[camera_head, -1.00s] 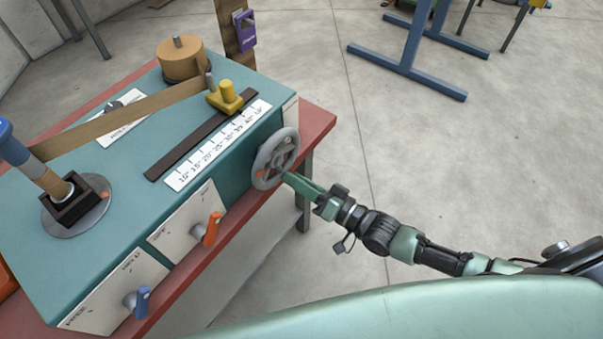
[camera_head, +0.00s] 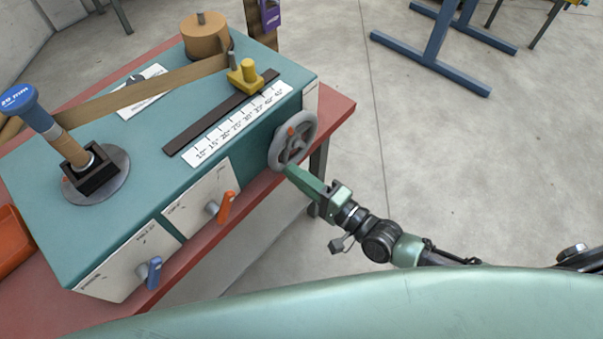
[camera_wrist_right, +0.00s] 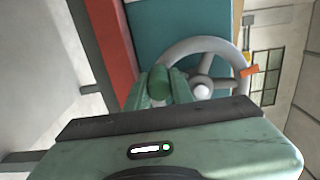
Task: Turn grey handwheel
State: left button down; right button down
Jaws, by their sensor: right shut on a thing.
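The grey handwheel (camera_head: 313,128) is on the right end of the teal winder. It has a round rim, spokes, a pale hub and a small orange mark (camera_head: 290,131). In the right wrist view, the green fingers (camera_wrist_right: 158,88) close at the left side of the rim (camera_wrist_right: 205,44), with the orange mark on the opposite side. My left gripper is not in view.
The winder stands on a red bench (camera_head: 335,112). Its top carries a yellow slider (camera_head: 246,76) beside a scale (camera_head: 240,123). An orange lever (camera_head: 226,207) and a blue lever (camera_head: 154,272) stick out in front. Open floor lies right of the bench.

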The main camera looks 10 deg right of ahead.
jog(key=shift+s+a+r+m, duration=0.1)
jog(key=shift+s+a+m, duration=0.05)
jog(key=shift+m, duration=0.15)
dwell(0.4)
jog(key=c, duration=1.2)
grip_release()
jog(key=shift+c, duration=0.2)
jog(key=b+v, duration=0.1)
jog(key=v, duration=0.6)
jog(key=shift+s+d, duration=0.3)
